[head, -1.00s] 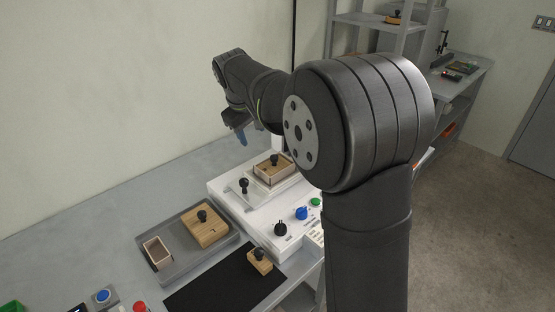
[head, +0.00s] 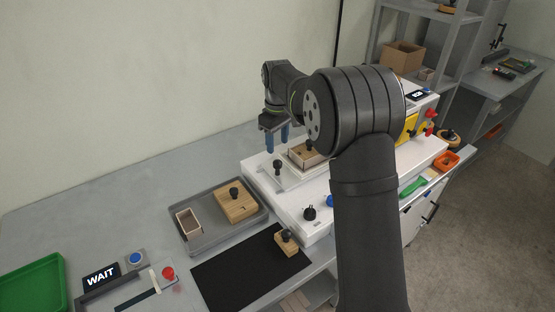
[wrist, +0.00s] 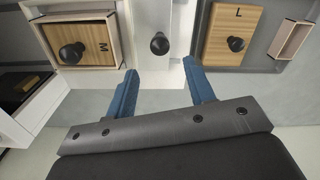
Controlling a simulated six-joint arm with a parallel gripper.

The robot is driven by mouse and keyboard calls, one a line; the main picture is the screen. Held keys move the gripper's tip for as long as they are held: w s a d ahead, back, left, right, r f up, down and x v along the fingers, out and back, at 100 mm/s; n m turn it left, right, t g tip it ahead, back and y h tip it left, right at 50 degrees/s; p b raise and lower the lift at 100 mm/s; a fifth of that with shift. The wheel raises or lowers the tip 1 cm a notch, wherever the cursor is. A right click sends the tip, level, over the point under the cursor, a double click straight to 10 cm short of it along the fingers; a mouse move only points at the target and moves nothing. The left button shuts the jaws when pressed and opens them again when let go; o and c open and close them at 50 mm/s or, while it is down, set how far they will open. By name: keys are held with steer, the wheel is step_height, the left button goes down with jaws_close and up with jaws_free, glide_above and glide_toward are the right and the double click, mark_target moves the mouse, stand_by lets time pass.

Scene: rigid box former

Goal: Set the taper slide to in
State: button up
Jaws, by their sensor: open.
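A round black knob (head: 277,163) stands on a pale sliding plate on the white machine (head: 262,180); it looks like the taper slide, but I can read no label on it. In the wrist view the knob (wrist: 159,44) is beyond the fingertips, roughly midway between their lines. My gripper (head: 277,148) has two blue fingers pointing down, at the machine's back edge just behind the knob. The gripper (wrist: 159,67) is open and empty, its fingers apart from the knob.
A wooden box with an M block (wrist: 84,45) sits right beside the slide in the head view. A grey tray (head: 205,243) with an L block (head: 236,204) lies left of the machine. A black mat (head: 235,275) and a WAIT sign (head: 101,276) are in front.

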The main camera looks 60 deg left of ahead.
mark_target(278, 161)
step_height(278, 161, down, 8)
steer(key=shift+r, duration=0.15)
jaws_close()
stand_by(0.3)
